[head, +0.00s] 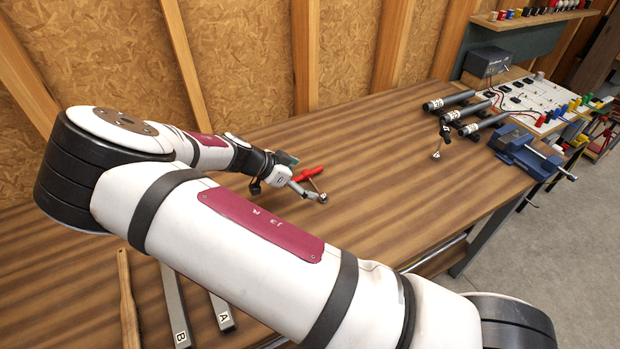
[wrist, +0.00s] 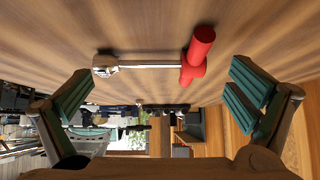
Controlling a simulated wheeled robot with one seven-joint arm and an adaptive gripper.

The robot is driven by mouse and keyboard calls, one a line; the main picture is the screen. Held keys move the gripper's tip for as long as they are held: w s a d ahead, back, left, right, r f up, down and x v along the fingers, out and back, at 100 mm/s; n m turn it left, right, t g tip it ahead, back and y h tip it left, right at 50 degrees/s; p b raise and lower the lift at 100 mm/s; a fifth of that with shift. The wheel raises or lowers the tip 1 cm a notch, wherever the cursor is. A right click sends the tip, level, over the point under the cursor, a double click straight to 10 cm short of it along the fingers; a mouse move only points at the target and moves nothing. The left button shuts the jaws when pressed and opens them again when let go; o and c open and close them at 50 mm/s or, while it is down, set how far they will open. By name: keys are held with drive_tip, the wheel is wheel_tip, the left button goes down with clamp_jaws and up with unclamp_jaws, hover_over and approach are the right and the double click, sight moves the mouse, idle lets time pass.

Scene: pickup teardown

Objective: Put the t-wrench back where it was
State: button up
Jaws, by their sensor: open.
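The t-wrench has a red cross handle (head: 308,172), a thin metal shaft and a round metal head. It lies on the wooden workbench (head: 390,130), near its middle. In the wrist view its red handle (wrist: 197,55) is at upper right and its metal head (wrist: 105,66) at upper left, with the shaft between. My gripper (head: 308,193) is close beside the wrench in the head view. In the wrist view my gripper (wrist: 158,92) is open, its teal-padded fingers spread wide, with nothing between the pads. Whether it touches the wrench cannot be told.
Several black cylinders (head: 448,101) and a small metal-headed part (head: 437,155) lie to the right. A blue vise (head: 525,150) sits at the right edge. Bars marked A (head: 222,313) and B (head: 175,305) and a wooden handle (head: 128,300) lie at front left.

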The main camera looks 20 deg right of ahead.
drive_tip(key=shift+x, duration=0.95)
